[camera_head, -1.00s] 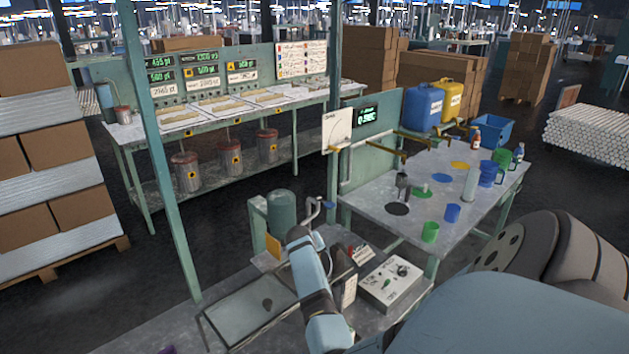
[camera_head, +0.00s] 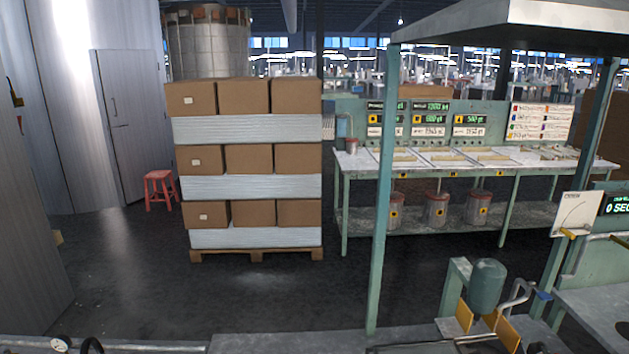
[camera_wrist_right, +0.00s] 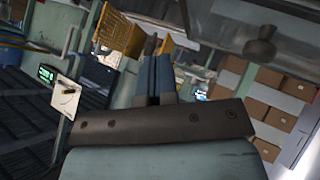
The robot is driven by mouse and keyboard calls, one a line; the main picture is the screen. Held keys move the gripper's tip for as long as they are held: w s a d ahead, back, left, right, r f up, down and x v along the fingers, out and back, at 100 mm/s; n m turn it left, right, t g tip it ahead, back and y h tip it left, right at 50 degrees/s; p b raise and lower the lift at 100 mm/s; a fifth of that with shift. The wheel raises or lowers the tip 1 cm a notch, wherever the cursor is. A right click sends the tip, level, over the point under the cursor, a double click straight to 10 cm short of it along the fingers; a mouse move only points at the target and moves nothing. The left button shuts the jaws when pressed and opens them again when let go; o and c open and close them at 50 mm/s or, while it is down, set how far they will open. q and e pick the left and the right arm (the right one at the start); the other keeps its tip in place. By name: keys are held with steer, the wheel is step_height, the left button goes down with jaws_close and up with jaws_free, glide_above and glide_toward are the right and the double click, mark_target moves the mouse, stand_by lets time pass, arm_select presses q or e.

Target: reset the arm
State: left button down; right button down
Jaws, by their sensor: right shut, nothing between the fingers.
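My right gripper (camera_wrist_right: 155,80) shows in the right wrist view, its two blue-grey fingers together with nothing between them. Blurred yellow plates and a metal tray stand beyond the fingers. Neither of my grippers nor either arm shows in the head view. My left gripper is in no view.
A pallet of boxes (camera_head: 248,158) stands at the centre left, a red stool (camera_head: 160,189) beside it. A green post (camera_head: 380,200) rises in front of a long workbench (camera_head: 440,172). A green tank (camera_head: 487,287) stands on the near bench at the lower right. The floor between is clear.

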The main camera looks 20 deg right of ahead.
steer(key=s+a+f+n+t+y, duration=0.1)
steer(key=s+a+y, duration=0.2)
steer(key=s+a, duration=0.4)
steer(key=s+a+n+t+y, duration=0.2)
steer(key=s+a+y, duration=0.2)
steer(key=a, duration=1.5)
steer(key=s+a+f+n+t+y, duration=0.1)
steer(key=s+a+y, duration=0.2)
steer(key=s+a, duration=0.7)
steer(key=a, duration=0.2)
steer(key=shift+a+f+n, duration=0.3)
steer(key=shift+a+f, duration=0.05)
steer(key=shift+a, duration=0.05)
steer(key=shift+s+d, duration=0.1)
